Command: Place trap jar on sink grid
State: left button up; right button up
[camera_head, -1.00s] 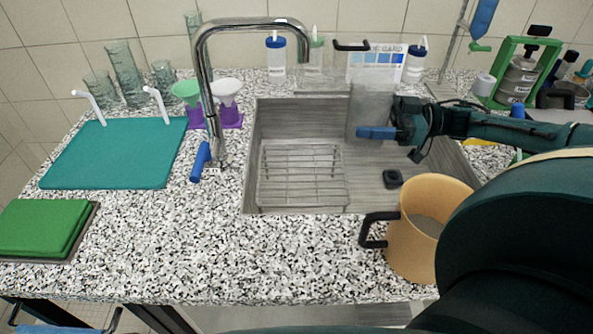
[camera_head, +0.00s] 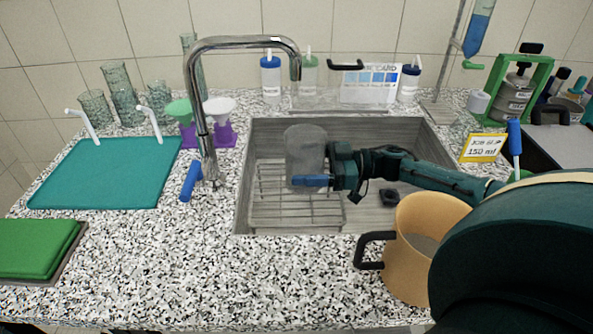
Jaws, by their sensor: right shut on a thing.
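The trap jar (camera_head: 304,150) is a translucent grey cylinder in the head view, upright over the right part of the sink grid. My right gripper (camera_head: 312,181) is shut on the jar near its lower part, with a blue finger across its front. The sink grid (camera_head: 280,212) is a wire rack in the left half of the sink (camera_head: 375,215). I cannot tell whether the jar's base touches the grid; the gripper hides part of it. My left gripper is not in view.
The chrome tap (camera_head: 198,120) stands at the sink's left edge with its spout reaching over the back. A tan jug (camera_head: 415,260) with a black handle stands at the front right.

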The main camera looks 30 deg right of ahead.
jog(key=shift+w+a+f, duration=0.5)
jog(key=shift+a+f, duration=0.25)
jog(key=shift+f, duration=0.1)
jog(key=shift+f, duration=0.1)
jog(key=o, duration=1.3)
jog(key=shift+b+v, duration=0.75)
jog(key=shift+v, duration=5.25)
